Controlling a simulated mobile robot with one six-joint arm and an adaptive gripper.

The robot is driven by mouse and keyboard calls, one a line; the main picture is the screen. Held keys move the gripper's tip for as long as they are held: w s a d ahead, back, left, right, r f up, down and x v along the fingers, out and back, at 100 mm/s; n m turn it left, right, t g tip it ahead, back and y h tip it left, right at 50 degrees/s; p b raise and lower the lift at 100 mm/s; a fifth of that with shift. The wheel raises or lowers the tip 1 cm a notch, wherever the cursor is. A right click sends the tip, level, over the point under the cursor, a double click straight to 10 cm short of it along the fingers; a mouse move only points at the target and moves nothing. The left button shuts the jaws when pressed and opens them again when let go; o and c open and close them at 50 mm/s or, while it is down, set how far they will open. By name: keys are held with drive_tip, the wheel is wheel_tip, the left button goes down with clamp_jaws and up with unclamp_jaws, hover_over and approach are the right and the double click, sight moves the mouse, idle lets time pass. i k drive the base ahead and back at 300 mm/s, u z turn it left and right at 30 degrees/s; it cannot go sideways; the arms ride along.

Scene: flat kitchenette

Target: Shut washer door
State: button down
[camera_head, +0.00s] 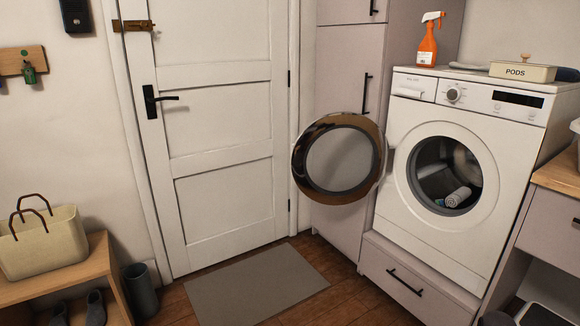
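The white washer (441,172) stands at the right on a base with a drawer. Its round door (383,140) has a dark, shiny rim and a grey centre. The door is swung wide open to the left, in front of the tall cabinet. The washer's round opening (412,176) is uncovered, and a rolled light cloth (458,197) lies inside the drum. My gripper is not clearly seen in this view.
A grey mat (257,287) lies on the wooden floor before the closed white room door (222,85). A bench (50,275) with a bag stands at left, beside a dark bin (140,291). An orange spray bottle (427,48) and a PODS box (522,72) stand on the washer.

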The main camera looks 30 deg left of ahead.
sight(384, 155)
drive_tip(key=u, duration=0.35)
drive_tip(key=i, duration=0.85)
drive_tip(key=u, duration=0.05)
